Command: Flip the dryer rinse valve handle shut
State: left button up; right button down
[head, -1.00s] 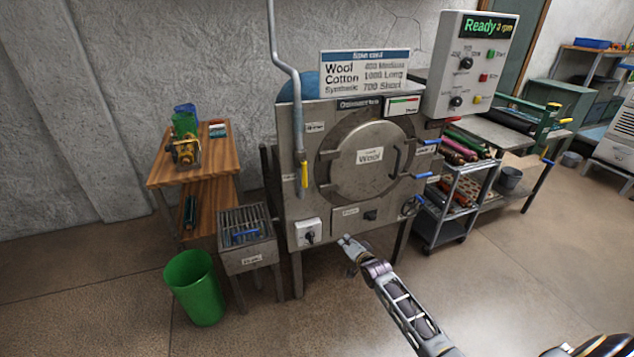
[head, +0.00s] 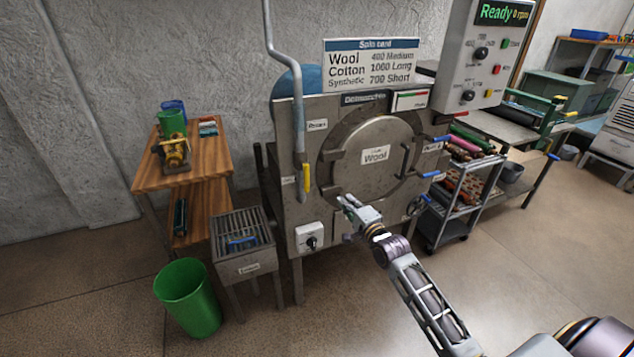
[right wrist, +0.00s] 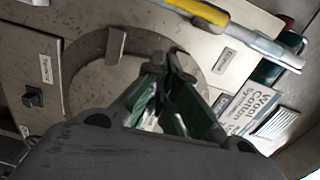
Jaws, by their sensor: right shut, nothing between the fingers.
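The dryer is a grey metal cabinet (head: 352,226) with a round door marked Wool (head: 375,156). A yellow valve handle (head: 306,177) hangs upright at the lower end of a grey pipe (head: 299,130), left of the door. It also shows across the top of the right wrist view (right wrist: 205,12). The small label beside it is too small to read. My left gripper is out of view.
Blue handles (head: 430,174) stick out at the cabinet's right side. A white switch box (head: 309,238) sits low on its front. A grated stand (head: 240,240), a green bin (head: 188,298) and a wooden table (head: 205,160) stand left. A roller cart (head: 462,195) stands right.

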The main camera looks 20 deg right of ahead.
aim_at(305, 176)
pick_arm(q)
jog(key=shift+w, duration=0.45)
pick_arm(e)
jog(key=shift+a+r, duration=0.15)
jog(key=shift+r, duration=0.7)
jog(key=shift+w, duration=0.2)
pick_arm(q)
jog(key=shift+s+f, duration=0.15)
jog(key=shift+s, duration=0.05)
pick_arm(e)
jog(key=w+a, duration=0.4)
jog(key=w, duration=0.6)
jog(key=shift+w+a, duration=0.15)
jog(key=shift+a, duration=0.05)
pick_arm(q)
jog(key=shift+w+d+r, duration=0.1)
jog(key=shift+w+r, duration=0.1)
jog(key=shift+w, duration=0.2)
pick_arm(e)
jog(key=shift+m, duration=0.3)
jog(key=shift+a, duration=0.1)
